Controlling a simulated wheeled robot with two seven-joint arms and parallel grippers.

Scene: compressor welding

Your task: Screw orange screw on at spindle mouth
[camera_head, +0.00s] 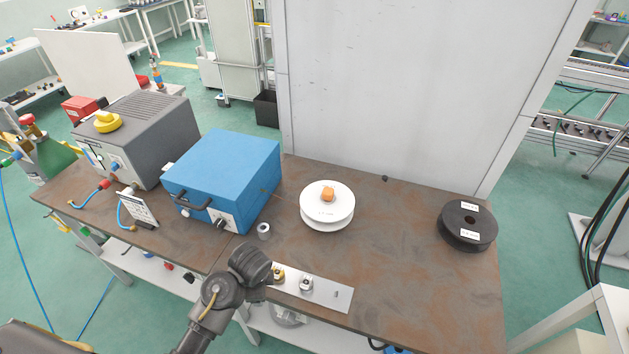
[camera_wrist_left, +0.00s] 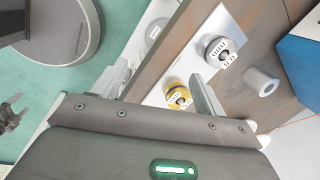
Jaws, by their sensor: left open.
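An orange screw (camera_head: 327,194) sits at the centre of the top of a white spool (camera_head: 322,217) in the head view; I cannot tell how it is seated. The spool lies flat on the brown table. My left gripper (camera_wrist_left: 160,88) is open and empty in the left wrist view. Its fingers are over a pale plate (camera_head: 322,296), close to a yellow-collared fitting (camera_wrist_left: 180,97). A silver fitting (camera_wrist_left: 218,52) stands beside that one. In the head view my left wrist hides the fingertips. The orange screw is outside the left wrist view.
A blue box (camera_head: 223,175) and a grey machine (camera_head: 140,135) stand on the left. A small grey cylinder (camera_head: 263,230) is near the blue box. A black spool (camera_head: 467,225) lies at the right. The table between the spools is mostly clear. A pale panel (camera_head: 410,90) rises behind.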

